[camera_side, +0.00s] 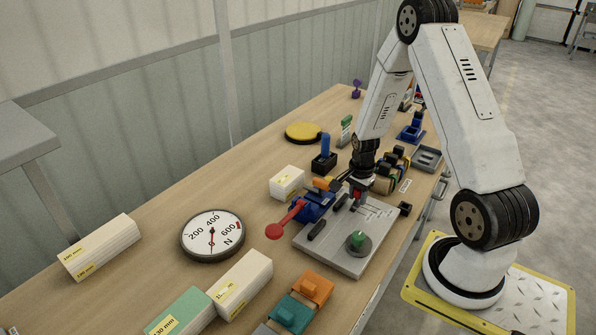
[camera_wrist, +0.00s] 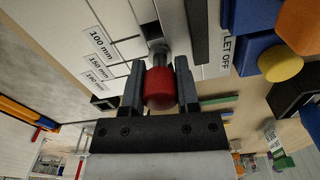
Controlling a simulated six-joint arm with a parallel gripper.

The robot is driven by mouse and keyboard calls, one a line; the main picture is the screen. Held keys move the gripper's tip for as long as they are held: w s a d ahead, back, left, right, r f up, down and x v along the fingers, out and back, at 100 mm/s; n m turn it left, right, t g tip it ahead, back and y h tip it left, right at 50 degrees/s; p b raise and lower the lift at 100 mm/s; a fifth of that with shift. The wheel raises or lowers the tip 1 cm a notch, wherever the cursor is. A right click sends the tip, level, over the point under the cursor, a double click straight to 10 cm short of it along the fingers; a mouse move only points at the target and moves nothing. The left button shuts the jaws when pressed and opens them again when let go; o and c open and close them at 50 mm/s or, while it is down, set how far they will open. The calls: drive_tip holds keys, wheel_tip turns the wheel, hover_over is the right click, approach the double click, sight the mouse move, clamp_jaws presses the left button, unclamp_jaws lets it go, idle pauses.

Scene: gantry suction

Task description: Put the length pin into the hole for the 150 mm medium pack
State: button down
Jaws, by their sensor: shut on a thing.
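The length pin has a red knob (camera_wrist: 160,88) and a short metal shank (camera_wrist: 157,52). My gripper (camera_wrist: 160,84) is shut on the red knob, one dark finger on each side. In the side view my gripper (camera_side: 357,194) is over the far part of the grey fixture plate (camera_side: 335,252), with a bit of red between its fingers. In the wrist view the plate (camera_wrist: 125,20) carries labels reading 100 mm (camera_wrist: 100,42) and 150 mm (camera_wrist: 98,66), with a third label below them. The shank points at the plate; I cannot tell whether its tip is in a hole.
A blue clamp (camera_side: 313,207) with a red ball handle (camera_side: 275,231) stands at the plate's left edge. A green knob (camera_side: 358,240) sits on the plate's near part. A force dial (camera_side: 212,235) and white packs (camera_side: 243,284) lie left. Coloured blocks (camera_side: 313,287) are in front.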

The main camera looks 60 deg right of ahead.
drive_tip(key=shift+f, duration=0.1)
drive_tip(key=shift+c, duration=1.4)
unclamp_jaws()
drive_tip(key=shift+w, duration=0.1)
drive_tip(key=shift+w+d+r, duration=0.1)
drive_tip(key=shift+r, duration=0.6)
drive_tip(key=shift+s+r, duration=0.15)
drive_tip(key=shift+r, duration=1.45)
drive_tip(key=shift+s+r, duration=0.1)
drive_tip(key=shift+r, duration=1.5)
